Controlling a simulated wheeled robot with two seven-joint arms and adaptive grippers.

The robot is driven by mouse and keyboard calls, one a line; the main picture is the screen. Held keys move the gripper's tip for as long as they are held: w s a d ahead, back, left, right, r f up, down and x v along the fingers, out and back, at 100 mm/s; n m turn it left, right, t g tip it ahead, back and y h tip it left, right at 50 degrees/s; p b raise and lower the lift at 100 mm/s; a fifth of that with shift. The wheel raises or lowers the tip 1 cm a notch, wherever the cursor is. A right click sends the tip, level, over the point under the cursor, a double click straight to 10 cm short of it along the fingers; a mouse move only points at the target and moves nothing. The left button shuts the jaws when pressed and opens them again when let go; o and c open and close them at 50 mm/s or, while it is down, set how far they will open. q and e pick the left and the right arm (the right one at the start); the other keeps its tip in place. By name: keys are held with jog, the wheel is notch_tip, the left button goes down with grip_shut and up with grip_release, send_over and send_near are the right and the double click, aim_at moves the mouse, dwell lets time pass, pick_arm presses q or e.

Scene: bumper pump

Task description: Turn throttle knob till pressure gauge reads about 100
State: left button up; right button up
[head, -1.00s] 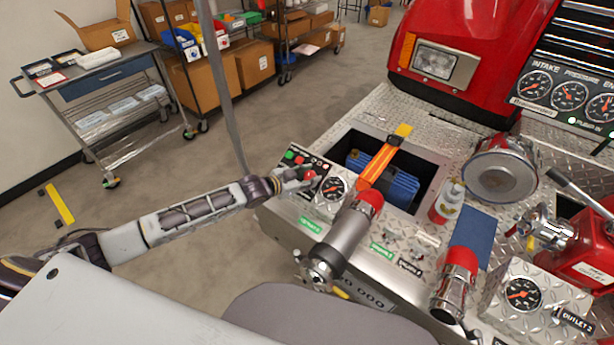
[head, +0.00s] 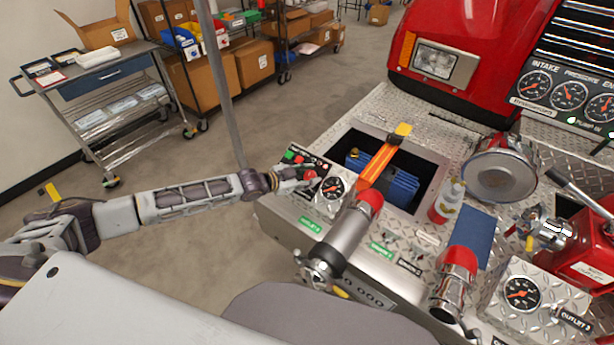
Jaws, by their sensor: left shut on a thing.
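My left gripper (head: 300,181) is at the small control panel (head: 296,160) on the near left corner of the bumper. It is shut on a red knob (head: 310,175), which shows just at the fingertips and is partly hidden by them. A small round gauge (head: 333,188) sits right beside the knob. The large panel (head: 576,92) at the upper right carries several round gauges, with labels reading intake and pressure. The pressure gauge (head: 569,96) is in the middle of it; its reading is too small to tell. My right gripper is not in view.
A grey nozzle with a red end (head: 346,238) stands close to the right of the panel. Beyond lies an open bay with a blue thing (head: 388,184) and an orange strap (head: 378,162). Another gauge box (head: 522,294) is at the lower right.

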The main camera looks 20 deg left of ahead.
pick_arm(q)
jog(key=shift+s+d+f+m+g, duration=0.1)
jog(key=shift+s+d+m+g, duration=0.05)
jog(key=shift+m+g, duration=0.2)
dwell(0.5)
jog(key=o, duration=0.9)
jog(key=shift+o, duration=0.6)
jog(key=shift+a, duration=0.25)
jog(key=v, duration=1.2)
jog(key=shift+f, duration=0.1)
